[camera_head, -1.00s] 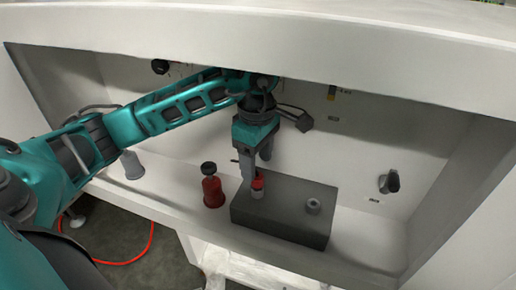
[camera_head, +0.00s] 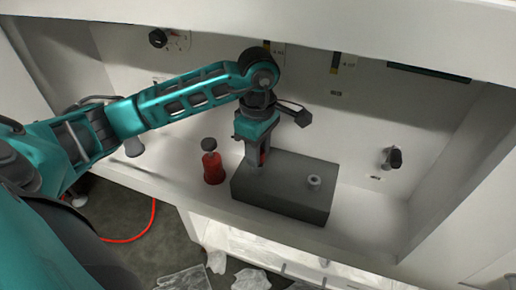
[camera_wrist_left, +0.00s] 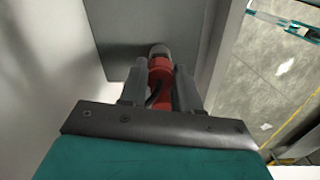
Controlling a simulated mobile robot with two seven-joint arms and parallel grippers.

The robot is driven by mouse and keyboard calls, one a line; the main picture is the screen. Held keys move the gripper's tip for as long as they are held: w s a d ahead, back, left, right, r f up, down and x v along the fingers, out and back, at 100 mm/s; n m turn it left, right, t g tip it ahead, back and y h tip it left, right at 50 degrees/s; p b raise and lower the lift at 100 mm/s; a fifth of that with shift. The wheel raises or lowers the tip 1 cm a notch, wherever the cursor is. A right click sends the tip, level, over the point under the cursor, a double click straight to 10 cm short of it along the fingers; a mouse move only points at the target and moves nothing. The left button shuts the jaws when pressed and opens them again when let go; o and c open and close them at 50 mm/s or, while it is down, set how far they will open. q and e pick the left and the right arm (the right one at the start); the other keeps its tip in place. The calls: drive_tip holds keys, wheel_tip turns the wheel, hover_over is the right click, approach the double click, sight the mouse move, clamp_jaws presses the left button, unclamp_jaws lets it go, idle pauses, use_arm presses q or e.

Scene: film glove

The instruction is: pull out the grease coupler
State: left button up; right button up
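The grease coupler, a small red piece with a grey end, is at the left part of a dark grey block (camera_head: 285,203). In the head view only a red sliver of it (camera_head: 263,157) shows between the fingers. The left wrist view shows its red body (camera_wrist_left: 160,72) between the two grey fingers. My left gripper (camera_head: 257,165) points down around it, with a finger on each side. The fingers look close to the red body, but I cannot tell whether they press on it. My right gripper is not in view.
A short grey cylinder (camera_head: 314,182) stands on the block's right part. A red bottle with a dark cap (camera_head: 212,168) stands close to the block's left side. A dark knob (camera_head: 392,158) sticks out of the back wall. The shelf is clear right of the block.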

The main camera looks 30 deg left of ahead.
use_arm(q)
drive_tip(key=c, duration=0.5)
drive_tip(key=shift+r+p, duration=0.3)
drive_tip(key=shift+r, duration=0.25)
drive_tip(key=shift+r+p, duration=1.15)
drive_tip(key=shift+r, duration=0.6)
drive_tip(key=shift+r+p, duration=0.9)
drive_tip(key=shift+r, duration=0.6)
